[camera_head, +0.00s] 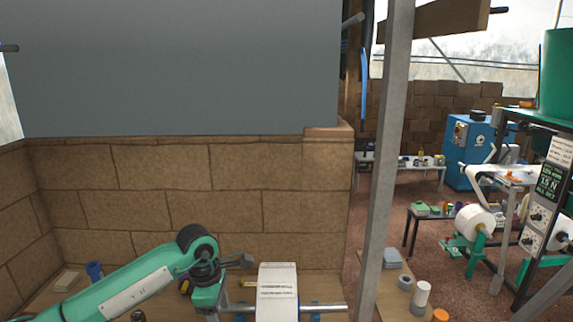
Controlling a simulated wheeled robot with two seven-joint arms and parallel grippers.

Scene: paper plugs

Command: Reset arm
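A teal beam (118,292) with a white label comes in from the lower left. It ends at a dark round part (197,240) and a teal bracket (208,295). Beside the bracket, a white paper roll (277,292) with printed text sits on a metal rod (334,308).
A brown block wall (160,185) and a large grey panel (175,65) fill the left. A grey post (383,150) stands right of centre. A table edge (366,300), a white roll machine (475,220), a blue cabinet (468,155) and a control panel (545,205) are at right.

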